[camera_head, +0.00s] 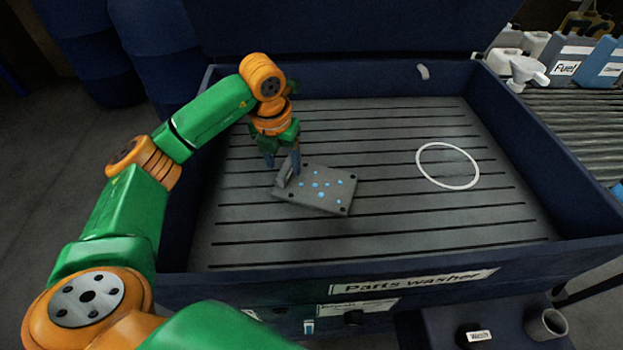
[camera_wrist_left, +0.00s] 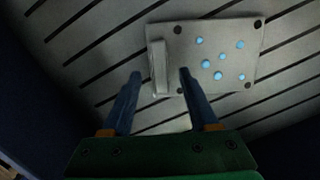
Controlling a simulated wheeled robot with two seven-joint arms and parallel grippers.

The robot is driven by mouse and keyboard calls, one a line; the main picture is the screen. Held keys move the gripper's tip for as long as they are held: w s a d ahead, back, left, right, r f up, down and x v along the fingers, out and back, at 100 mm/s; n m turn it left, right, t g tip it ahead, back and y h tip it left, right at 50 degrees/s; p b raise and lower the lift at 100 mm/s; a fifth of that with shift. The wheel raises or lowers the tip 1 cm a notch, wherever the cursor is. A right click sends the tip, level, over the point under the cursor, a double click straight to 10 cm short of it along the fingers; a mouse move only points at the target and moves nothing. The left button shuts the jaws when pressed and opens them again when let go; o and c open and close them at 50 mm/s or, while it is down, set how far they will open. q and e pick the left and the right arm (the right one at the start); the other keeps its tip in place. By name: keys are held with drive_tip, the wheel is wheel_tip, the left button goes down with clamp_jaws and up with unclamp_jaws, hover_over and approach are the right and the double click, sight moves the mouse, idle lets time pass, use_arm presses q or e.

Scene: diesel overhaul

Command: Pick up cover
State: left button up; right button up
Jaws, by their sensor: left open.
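The cover (camera_head: 325,190) is a grey rectangular plate with dark corner holes, several light-blue spots and a raised handle (camera_head: 284,174) at its left end. It lies on the slatted floor of the parts washer. My left gripper (camera_head: 282,163) is open above the handle end of the cover. My right gripper is not in view.
The parts washer (camera_head: 585,250) has raised dark-blue walls around its slatted floor. A white ring (camera_head: 447,166) is on the floor at the right, with clear floor around it. Fuel containers (camera_head: 566,60) stand outside at the back right.

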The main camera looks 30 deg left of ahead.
use_arm(q)
drive_tip(key=shift+w+f, duration=0.25)
drive_tip(key=shift+f, duration=0.25)
drive_tip(key=shift+w+f, duration=0.2)
drive_tip(key=shift+f, duration=0.25)
drive_tip(key=shift+s+r, duration=0.1)
drive_tip(key=c, duration=0.5)
clamp_jaws()
